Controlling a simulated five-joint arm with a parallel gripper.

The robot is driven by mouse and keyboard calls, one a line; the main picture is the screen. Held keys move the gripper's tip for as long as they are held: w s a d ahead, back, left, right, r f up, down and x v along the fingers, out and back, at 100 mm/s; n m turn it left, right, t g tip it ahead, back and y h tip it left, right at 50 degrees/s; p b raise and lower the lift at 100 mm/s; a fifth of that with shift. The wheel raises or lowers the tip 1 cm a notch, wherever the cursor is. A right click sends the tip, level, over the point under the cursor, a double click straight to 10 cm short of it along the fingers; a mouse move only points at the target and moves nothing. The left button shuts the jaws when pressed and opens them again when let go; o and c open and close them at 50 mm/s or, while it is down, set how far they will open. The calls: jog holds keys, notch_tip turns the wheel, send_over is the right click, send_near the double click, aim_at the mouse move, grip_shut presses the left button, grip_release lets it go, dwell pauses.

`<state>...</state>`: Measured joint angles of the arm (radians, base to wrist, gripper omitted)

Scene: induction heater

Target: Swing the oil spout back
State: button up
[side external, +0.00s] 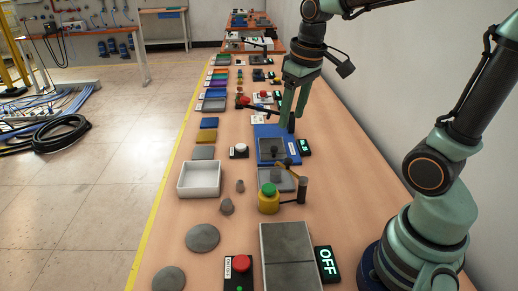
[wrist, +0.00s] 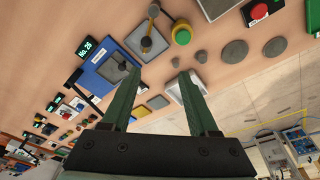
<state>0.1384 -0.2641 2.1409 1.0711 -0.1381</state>
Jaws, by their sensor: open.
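The oil spout looks like a thin brass-coloured arm (side external: 289,170) on a dark upright post (side external: 302,190). It reaches from the post over a grey square tray (side external: 268,183). In the wrist view the spout arm (wrist: 149,28) runs from the post (wrist: 153,10) to a dark knob over the tray. My gripper (side external: 285,118) is open and empty, above the blue unit (side external: 264,131) and farther back than the spout. In the wrist view my fingers (wrist: 160,78) are apart, with bench between them.
A white box (side external: 200,178), grey discs (side external: 202,238) and a white-based button (side external: 239,151) lie left of the can. A red button (side external: 241,264) and an OFF display (side external: 327,263) stand at the front. A wall borders the bench on the right.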

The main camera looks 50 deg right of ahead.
aim_at(288, 160)
jog(key=w+d+f, duration=0.1)
jog(key=f, duration=0.4)
jog(key=d+f+g, duration=0.1)
jog(key=f, duration=0.4)
jog(key=w+d+f+g, duration=0.1)
jog(key=f, duration=0.4)
jog(key=shift+w+d, duration=0.3)
jog(key=shift+r, duration=0.1)
grip_shut()
dwell(0.9)
